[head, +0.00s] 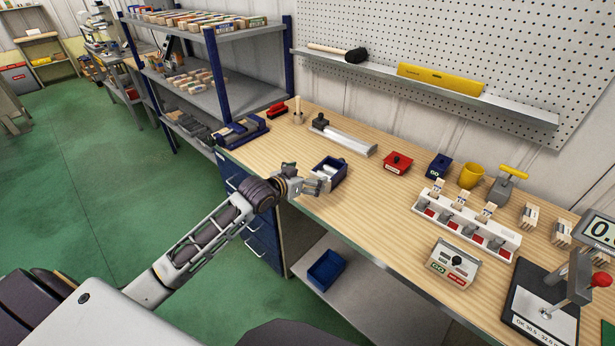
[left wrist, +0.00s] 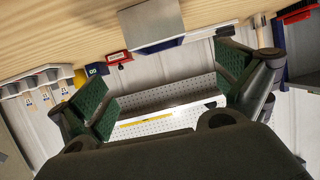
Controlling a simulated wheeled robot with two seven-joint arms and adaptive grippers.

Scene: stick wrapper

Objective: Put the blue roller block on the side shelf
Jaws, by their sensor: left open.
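A blue block with a pale roller (head: 328,172) sits on the wooden bench near its front edge. My left gripper (head: 312,186) is just left of and in front of it in the head view, with open, empty fingers. In the left wrist view, the green-padded fingers (left wrist: 165,85) are spread wide. A grey-faced block with a blue edge (left wrist: 150,25) shows beyond them; I cannot tell for certain that it is the same block. A shelf rack with blue posts (head: 218,75) stands left of the bench. My right gripper is not in view.
A dark blue fixture (head: 240,131) stands at the bench's left end. A long grey-white bar (head: 342,136), a red block (head: 397,163) and a white rack (head: 466,222) are also on the bench. A blue bin (head: 326,270) sits on the lower shelf.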

